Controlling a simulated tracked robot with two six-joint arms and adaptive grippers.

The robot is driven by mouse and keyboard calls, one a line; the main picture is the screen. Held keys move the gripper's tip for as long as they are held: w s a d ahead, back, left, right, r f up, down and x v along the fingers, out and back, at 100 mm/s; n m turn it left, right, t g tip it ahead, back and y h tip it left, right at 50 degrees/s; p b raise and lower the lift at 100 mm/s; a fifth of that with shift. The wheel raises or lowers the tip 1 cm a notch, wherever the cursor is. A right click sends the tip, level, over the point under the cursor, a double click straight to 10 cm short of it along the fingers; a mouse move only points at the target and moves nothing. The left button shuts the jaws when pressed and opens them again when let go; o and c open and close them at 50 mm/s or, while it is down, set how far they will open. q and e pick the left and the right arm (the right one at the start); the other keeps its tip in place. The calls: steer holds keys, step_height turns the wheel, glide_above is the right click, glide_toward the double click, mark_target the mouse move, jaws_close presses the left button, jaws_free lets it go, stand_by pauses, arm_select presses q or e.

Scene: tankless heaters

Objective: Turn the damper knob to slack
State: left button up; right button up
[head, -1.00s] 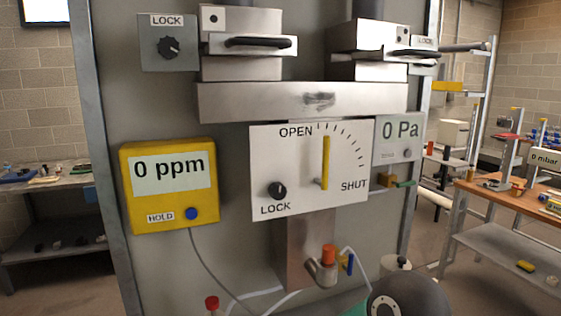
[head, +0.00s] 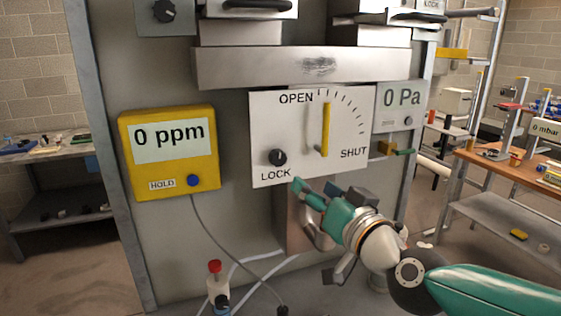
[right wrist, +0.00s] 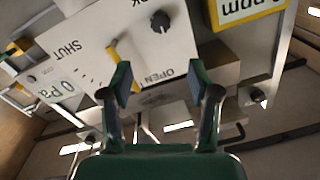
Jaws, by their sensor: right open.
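The damper plate (head: 300,120) is a white panel marked OPEN, SHUT and LOCK, with a yellow lever (head: 326,130) standing nearly upright. Its black round damper knob (head: 277,157) sits just above the word LOCK; its exact pointing is too small to read. My right gripper (head: 312,228) is open and empty, below the plate and to the lower right of the knob, apart from it. In the right wrist view, the picture is upside down and the knob (right wrist: 159,21) lies beyond the gap between the open fingers (right wrist: 160,84). My left gripper is out of view.
A yellow meter (head: 170,175) reading 0 ppm hangs left of the plate, its cable running down. A 0 Pa display (head: 402,98) is at right. Another LOCK knob (head: 163,11) sits higher left. A red-capped fitting (head: 215,275) stands below. Bare panel lies left of the knob.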

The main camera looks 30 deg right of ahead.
mark_target(281, 159)
steer(key=w+d, duration=0.1)
steer(key=w, duration=0.4)
steer(key=w+d, duration=0.1)
steer(key=w, duration=0.4)
steer(key=w+d+p, duration=0.1)
steer(key=w, duration=0.4)
steer(key=shift+w+f, duration=0.1)
steer(key=shift+w, duration=0.05)
